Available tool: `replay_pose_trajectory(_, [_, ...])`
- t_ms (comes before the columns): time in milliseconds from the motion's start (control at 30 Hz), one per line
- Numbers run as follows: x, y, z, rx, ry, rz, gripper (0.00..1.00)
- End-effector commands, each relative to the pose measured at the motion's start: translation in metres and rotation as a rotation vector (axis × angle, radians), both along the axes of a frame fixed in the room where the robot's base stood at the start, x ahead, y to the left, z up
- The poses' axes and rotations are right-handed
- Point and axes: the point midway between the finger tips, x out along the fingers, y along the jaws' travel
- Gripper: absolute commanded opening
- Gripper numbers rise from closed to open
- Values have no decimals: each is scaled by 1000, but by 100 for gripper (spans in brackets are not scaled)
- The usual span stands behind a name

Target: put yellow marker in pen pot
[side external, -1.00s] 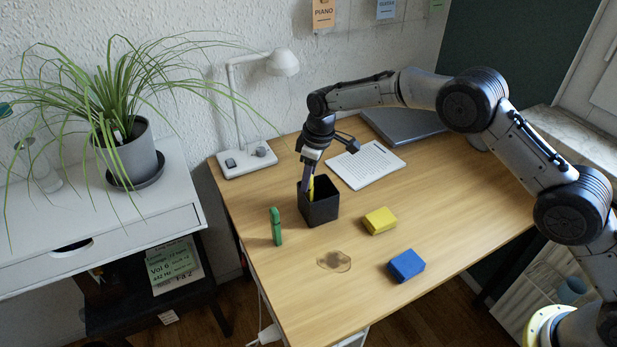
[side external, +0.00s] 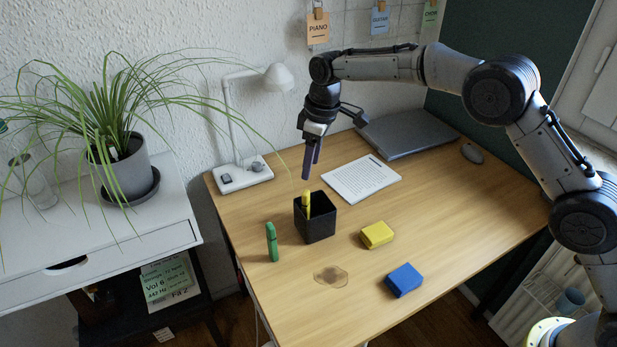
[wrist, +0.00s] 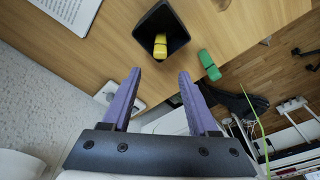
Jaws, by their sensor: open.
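The yellow marker (side external: 307,202) stands inside the black pen pot (side external: 318,225), its top end showing at the rim in the side external view. In the wrist view the yellow marker (wrist: 160,46) is inside the square mouth of the pen pot (wrist: 143,38). My gripper (side external: 310,176) is above the pot, apart from both pot and marker. In the wrist view my gripper (wrist: 158,75) has its two purple fingers spread, with nothing between them.
A yellow block (side external: 377,235) and a blue block (side external: 404,281) lie to the right. A paper sheet (side external: 361,181), a lamp (side external: 243,175) and a laptop (side external: 407,133) are behind. The front right of the desk is clear.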

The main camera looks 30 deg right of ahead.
Motion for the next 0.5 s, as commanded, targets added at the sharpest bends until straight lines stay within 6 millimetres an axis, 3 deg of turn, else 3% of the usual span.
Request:
replay_pose_trajectory(133, [-1,-1,13,1,-2,0,60])
replay_pose_trajectory(500, [-3,-4,22,2,-6,-7,60])
